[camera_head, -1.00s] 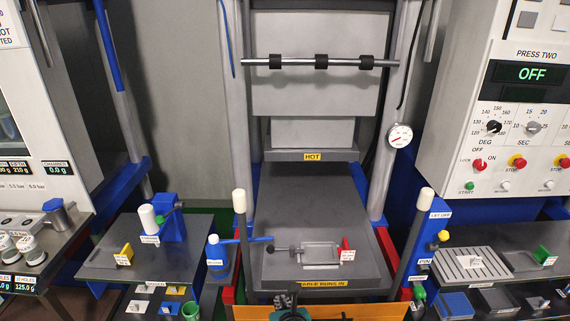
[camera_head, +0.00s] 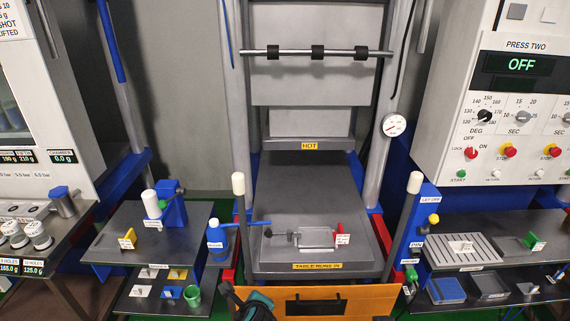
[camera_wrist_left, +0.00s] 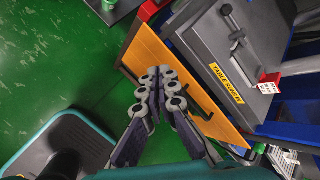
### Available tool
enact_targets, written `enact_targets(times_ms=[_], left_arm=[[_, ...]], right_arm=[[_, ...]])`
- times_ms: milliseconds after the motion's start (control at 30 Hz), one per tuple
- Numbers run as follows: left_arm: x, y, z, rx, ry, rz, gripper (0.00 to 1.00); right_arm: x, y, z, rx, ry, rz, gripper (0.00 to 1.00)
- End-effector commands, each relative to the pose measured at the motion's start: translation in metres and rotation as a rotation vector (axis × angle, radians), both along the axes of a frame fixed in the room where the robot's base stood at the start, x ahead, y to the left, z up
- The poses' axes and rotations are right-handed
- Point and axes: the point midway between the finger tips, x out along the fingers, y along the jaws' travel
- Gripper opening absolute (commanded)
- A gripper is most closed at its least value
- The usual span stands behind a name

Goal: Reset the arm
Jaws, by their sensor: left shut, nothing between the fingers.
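My left gripper (camera_wrist_left: 158,92) is in the left wrist view, its two jointed fingers together with nothing between them. It hangs over the green floor (camera_wrist_left: 75,50), next to the orange panel (camera_wrist_left: 160,62) at the front of the press. In the head view, a dark and teal part of my left arm shows at the bottom edge, in front of the orange panel (camera_head: 365,299); the fingertips are not clear there. My right gripper is in neither view.
The press table (camera_head: 270,190) holds a clear plate (camera_head: 317,238) with a red tag. A right bench (camera_head: 470,225) carries trays. The control cabinet (camera_head: 525,60) reads OFF.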

Motion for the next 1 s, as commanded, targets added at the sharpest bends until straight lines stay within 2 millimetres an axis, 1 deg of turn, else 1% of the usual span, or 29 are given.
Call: enact_targets(times_ms=[33, 67, 167, 200, 267, 300, 400, 500, 600, 700, 1000], left_arm=[[-0.006, 0.013, 0.002, -0.088, -0.001, 0.095, 0.00], [-0.009, 0.018, 0.003, -0.150, -0.001, 0.158, 0.00], [-0.025, 0.042, 0.007, -0.400, -0.009, 0.425, 0.00], [-0.033, 0.052, 0.009, -0.518, -0.015, 0.557, 0.00], [-0.046, 0.066, 0.011, -0.701, -0.025, 0.762, 0.00], [-0.054, 0.073, 0.013, -0.817, -0.035, 0.894, 0.00], [-0.072, 0.085, 0.017, -1.067, -0.056, 1.181, 0.00], [-0.084, 0.092, 0.021, -1.249, -0.072, 1.390, 0.00], [-0.090, 0.095, 0.023, -1.355, -0.082, 1.513, 0.00], [-0.092, 0.095, 0.024, -1.399, -0.085, 1.563, 0.00], [-0.092, 0.095, 0.024, -1.402, -0.084, 1.566, 0.00]], right_arm=[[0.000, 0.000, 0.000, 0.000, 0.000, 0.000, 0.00], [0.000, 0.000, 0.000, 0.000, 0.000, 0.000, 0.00], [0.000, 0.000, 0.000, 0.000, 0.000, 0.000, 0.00], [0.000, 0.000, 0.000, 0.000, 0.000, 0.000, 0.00], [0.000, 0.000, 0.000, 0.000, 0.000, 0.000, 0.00], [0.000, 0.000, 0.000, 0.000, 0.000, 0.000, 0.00], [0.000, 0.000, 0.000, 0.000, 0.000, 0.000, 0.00], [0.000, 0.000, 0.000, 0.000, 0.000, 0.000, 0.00], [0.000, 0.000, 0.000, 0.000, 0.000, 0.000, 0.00], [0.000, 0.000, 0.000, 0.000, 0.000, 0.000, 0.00], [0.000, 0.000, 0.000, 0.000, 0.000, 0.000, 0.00]])
